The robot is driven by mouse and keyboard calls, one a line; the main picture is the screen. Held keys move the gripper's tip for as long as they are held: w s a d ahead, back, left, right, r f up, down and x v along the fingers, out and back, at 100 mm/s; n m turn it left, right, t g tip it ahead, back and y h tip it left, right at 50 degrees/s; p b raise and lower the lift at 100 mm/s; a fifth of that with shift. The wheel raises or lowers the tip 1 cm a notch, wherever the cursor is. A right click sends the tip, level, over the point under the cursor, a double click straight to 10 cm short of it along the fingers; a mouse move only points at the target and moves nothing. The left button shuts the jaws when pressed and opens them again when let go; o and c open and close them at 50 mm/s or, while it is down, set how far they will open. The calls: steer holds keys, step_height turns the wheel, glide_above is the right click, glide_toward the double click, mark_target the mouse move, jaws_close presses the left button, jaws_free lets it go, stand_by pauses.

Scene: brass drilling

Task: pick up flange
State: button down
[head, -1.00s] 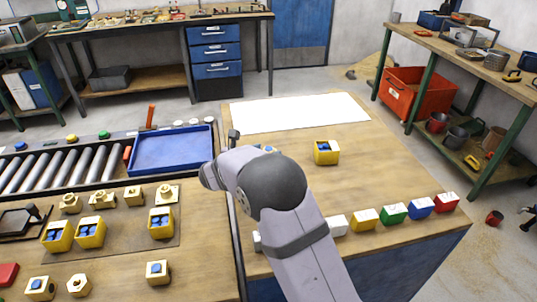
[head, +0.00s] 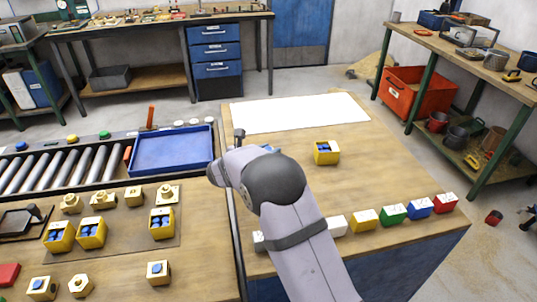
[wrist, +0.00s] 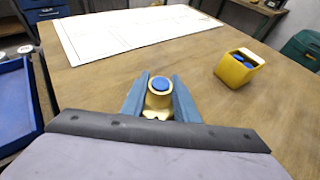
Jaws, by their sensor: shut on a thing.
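In the wrist view, my gripper (wrist: 159,92) is shut on a yellow brass flange (wrist: 158,102). The flange has a round collar, a blue top and a wider base, and the two fingers press on its sides. It appears to be over the wooden bench top; I cannot tell whether it touches it. In the head view, my arm hides most of the gripper and the flange.
A yellow box with blue pieces (head: 327,157) stands to the right of the flange, also in the wrist view (wrist: 238,68). A white sheet (head: 298,113) lies behind. A blue tray (head: 172,151) is left. Several coloured blocks (head: 394,214) line the front. Several brass parts (head: 103,199) are on the left bench.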

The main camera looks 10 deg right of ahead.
mark_target(269, 149)
steer(key=shift+r, duration=0.25)
step_height(269, 149, up, 10)
steer(key=shift+f, duration=0.1)
